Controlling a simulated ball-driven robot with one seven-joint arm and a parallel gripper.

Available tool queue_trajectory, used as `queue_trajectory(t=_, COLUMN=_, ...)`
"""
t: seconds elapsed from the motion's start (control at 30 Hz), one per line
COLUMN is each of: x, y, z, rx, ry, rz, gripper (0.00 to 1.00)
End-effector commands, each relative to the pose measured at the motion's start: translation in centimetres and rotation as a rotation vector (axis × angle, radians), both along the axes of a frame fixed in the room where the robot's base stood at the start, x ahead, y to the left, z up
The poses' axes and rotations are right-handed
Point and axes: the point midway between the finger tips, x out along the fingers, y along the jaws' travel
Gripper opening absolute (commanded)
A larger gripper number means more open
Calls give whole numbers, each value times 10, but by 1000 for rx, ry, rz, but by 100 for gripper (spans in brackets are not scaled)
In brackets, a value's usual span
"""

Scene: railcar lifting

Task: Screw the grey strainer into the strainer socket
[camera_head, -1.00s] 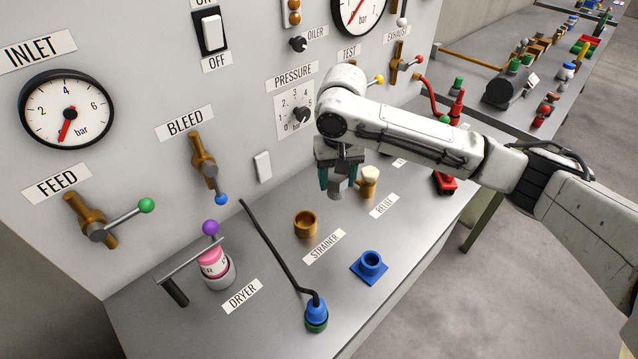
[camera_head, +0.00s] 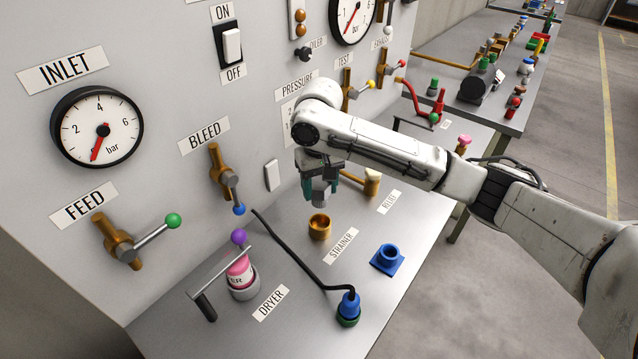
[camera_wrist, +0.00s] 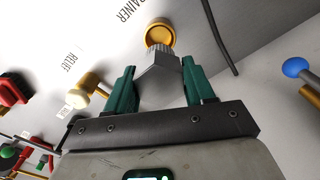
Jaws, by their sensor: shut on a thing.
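My gripper (camera_head: 321,188) has green fingers and is shut on the grey strainer (camera_head: 322,197). In the wrist view, the strainer (camera_wrist: 160,78) sits between the two fingers (camera_wrist: 160,85), with its ribbed end pointing away from the palm. The strainer socket (camera_head: 319,228) is a brass cup on the bench by the STRAINER label. The held strainer is just above the socket in the head view, apart from it. In the wrist view the socket (camera_wrist: 161,34) shows just beyond the ribbed end, which overlaps part of its rim.
The RELIEF fitting (camera_head: 372,182) stands close right of my gripper. A black hose (camera_head: 300,252) runs left of the socket to a blue and green fitting (camera_head: 348,306). A blue holder (camera_head: 387,259) is at front right. The dryer (camera_head: 241,278) with its handle is front left.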

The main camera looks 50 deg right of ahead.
Motion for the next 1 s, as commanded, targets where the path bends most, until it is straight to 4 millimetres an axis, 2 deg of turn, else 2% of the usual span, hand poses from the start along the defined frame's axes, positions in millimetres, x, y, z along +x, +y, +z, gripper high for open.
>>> queue_trajectory(t=0.53, x=0, y=1, z=-48, rx=2, ry=0, rz=-1, gripper=13)
queue_trajectory(t=1.0, x=0, y=0, z=-58, rx=0, ry=0, rz=0, gripper=13)
